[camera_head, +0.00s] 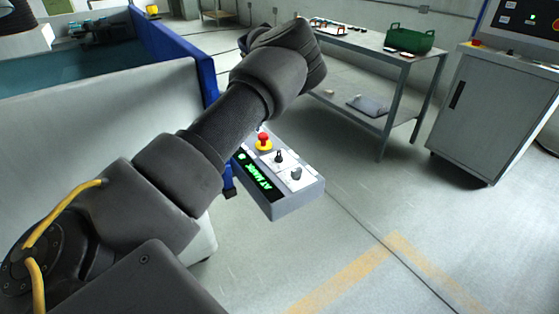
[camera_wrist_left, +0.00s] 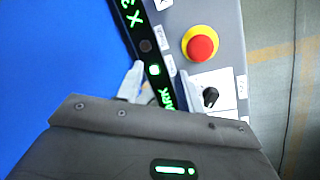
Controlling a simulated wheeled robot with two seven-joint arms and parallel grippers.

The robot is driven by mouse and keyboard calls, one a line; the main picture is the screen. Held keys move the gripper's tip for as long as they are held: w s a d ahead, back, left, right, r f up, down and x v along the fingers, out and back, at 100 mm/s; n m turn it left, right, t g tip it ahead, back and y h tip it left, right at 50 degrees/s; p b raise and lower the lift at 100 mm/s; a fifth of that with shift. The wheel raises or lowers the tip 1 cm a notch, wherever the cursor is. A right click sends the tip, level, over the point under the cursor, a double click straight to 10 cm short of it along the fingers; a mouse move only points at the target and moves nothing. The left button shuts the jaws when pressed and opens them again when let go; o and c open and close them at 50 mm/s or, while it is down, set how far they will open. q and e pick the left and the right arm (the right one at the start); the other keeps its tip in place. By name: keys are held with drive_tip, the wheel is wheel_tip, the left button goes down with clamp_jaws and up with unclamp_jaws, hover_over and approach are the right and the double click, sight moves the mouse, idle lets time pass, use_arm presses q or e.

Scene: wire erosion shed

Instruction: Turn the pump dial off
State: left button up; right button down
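One dial (camera_head: 279,157) is beside the red emergency button (camera_head: 263,140); the other dial (camera_head: 296,174) is nearer the box's right end. The labels are too small to tell which is the pump dial. The left wrist view shows one dial (camera_wrist_left: 210,97), with its pointer mark visible, right of my left gripper (camera_wrist_left: 160,78). That gripper's pale fingers are apart over the display strip, with nothing seen held. My arm hides it in the head view. My right gripper is out of view.
The red button on its yellow base (camera_wrist_left: 201,46) is close to the gripper's right finger. A blue panel (camera_wrist_left: 55,60) lies left of the box. Floor right of the box is clear.

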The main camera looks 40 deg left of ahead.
sight(279, 153)
use_arm(q)
drive_tip(key=w+d+r+t+h+b, duration=0.1)
drive_tip(key=w+d+r+h, duration=0.2)
drive_tip(key=d, duration=0.7)
drive_tip(key=f, duration=0.7)
drive_tip(key=s+f, duration=0.1)
drive_tip(key=f, duration=0.2)
drive_tip(key=shift+s+f, duration=0.1)
drive_tip(key=shift+f, duration=0.1)
clamp_jaws()
